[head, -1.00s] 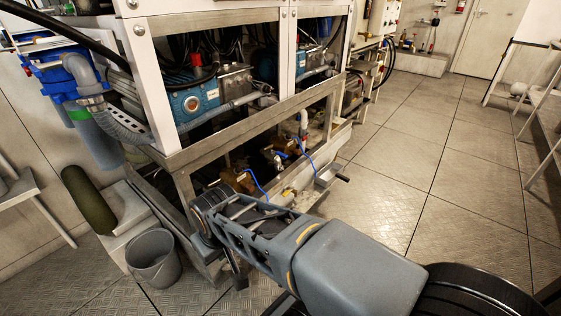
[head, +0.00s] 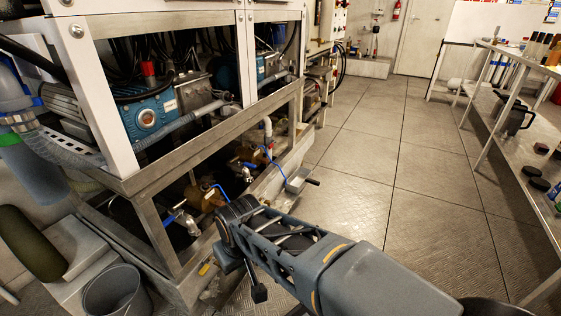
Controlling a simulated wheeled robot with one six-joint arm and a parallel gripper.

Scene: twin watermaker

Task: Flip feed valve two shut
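Two valves with blue lever handles sit low inside the watermaker frame in the head view. I cannot read labels that tell which is feed valve two. My arm crosses the lower middle, its elbow in front of the lower frame. A small dark part below the elbow may be my gripper (head: 258,292); its fingers cannot be made out. Nothing is seen touching either valve.
The metal frame's rails (head: 150,183) and posts stand around the valves. A grey bucket (head: 115,292) is at the lower left. A small metal box with a black handle (head: 299,180) juts out on the right. The floor (head: 390,190) is clear; a bench (head: 520,150) stands at right.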

